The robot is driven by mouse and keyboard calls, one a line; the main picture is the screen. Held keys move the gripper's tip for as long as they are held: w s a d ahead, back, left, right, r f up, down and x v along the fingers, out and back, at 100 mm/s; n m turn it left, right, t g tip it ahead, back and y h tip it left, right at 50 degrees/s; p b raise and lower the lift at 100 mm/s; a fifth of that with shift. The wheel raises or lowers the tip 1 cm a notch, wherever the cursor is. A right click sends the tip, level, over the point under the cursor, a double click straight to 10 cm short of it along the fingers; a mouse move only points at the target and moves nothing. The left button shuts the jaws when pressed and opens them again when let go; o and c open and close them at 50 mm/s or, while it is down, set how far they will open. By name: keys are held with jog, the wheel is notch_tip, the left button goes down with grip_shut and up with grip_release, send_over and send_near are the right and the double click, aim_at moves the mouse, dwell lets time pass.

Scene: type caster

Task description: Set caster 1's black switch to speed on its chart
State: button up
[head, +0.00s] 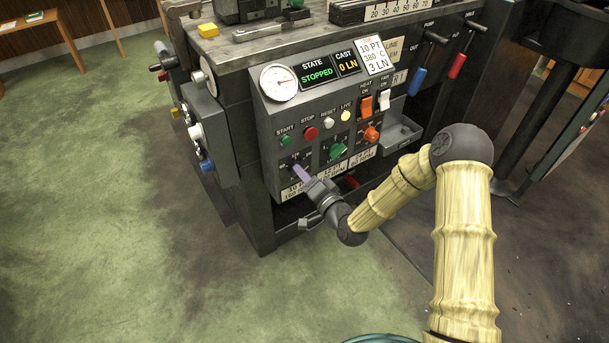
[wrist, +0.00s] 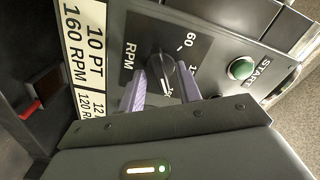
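The black switch (wrist: 162,68) sits on a dark dial plate marked RPM, with 60 and other partly hidden numbers. Its white pointer mark faces my gripper's body, and I cannot read which number it points at. My gripper (wrist: 161,82) has its two purple fingers on either side of the switch, seemingly closed against it. In the head view my gripper (head: 299,169) is at the lower left of the front panel and hides most of the switch. The chart strip (wrist: 88,45) below the dial reads 10 PT 160 RPM, then 12 PT 120 RPM, partly cut off.
A card (head: 375,54) reads 10 PT, 380 C, 3 LN. The state display (head: 318,74) reads STOPPED. Close by are a green start button (head: 285,141), a red stop button (head: 310,133), a green knob (head: 338,150) and an orange knob (head: 371,133). The floor at left is clear.

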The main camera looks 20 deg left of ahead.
jog(key=p+v, duration=0.3)
jog(key=v, duration=1.4)
jog(key=shift+d, duration=0.2)
